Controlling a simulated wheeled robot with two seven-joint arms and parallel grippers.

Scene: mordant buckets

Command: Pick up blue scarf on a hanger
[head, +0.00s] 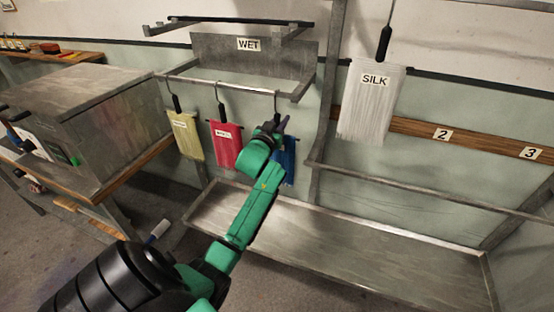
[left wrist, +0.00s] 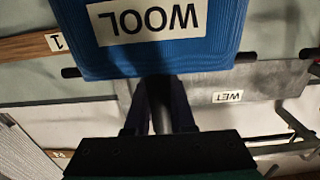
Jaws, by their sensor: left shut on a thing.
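The blue scarf (head: 289,160) hangs below the rail of the WET rack and is partly hidden behind my left arm in the head view. In the left wrist view the scarf (left wrist: 215,40) fills the top and has a WOOL label. My left gripper (head: 280,124) is at the top of the scarf. In the left wrist view its fingers (left wrist: 160,105) are shut on the black grip of the hanger. The hanger's wire hook (head: 276,97) shows at the rail; whether it rests on the rail I cannot tell. My right gripper is not in view.
A yellow scarf (head: 186,136) and a red scarf (head: 226,146) hang on the rail (head: 235,87) to the left. A white SILK cloth (head: 371,110) hangs at right. A metal trough (head: 350,245) lies below, and a grey box (head: 85,120) stands on the left bench.

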